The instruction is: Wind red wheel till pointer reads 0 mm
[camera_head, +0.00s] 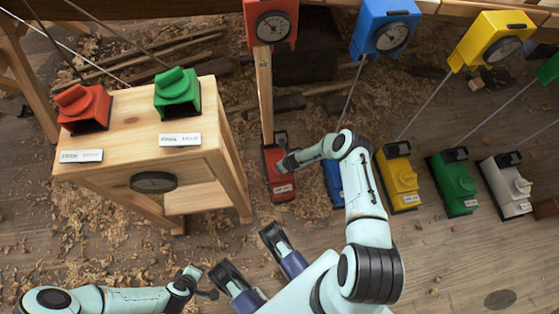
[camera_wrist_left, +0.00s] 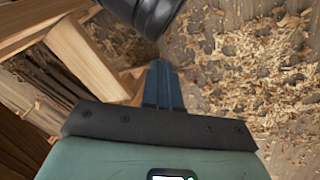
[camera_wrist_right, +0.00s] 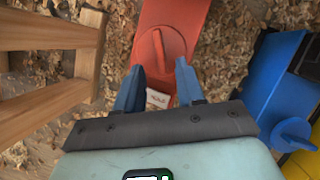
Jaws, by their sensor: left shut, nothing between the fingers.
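A red unit (camera_head: 279,188) stands on the floor below the red gauge box (camera_head: 270,26), joined to it by a wooden strip. The gauge's dial (camera_head: 273,27) is too small to read. In the right wrist view the red unit carries a raised, fin-like red wheel (camera_wrist_right: 164,55) with a white label below. My right gripper (camera_wrist_right: 158,75) is open, its fingers pointing at the unit on either side of the wheel's near end; I cannot tell if they touch it. The right gripper (camera_head: 287,164) partly covers the unit in the head view. My left gripper (camera_wrist_left: 163,72) is shut and empty, low at left.
Blue (camera_head: 334,183), yellow (camera_head: 402,180), green (camera_head: 455,183) and white (camera_head: 507,186) units stand to the right on the floor. A wooden stand (camera_head: 112,140) at left holds another red unit (camera_head: 83,104) and a green one (camera_head: 177,92). Shavings (camera_head: 110,225) cover the floor.

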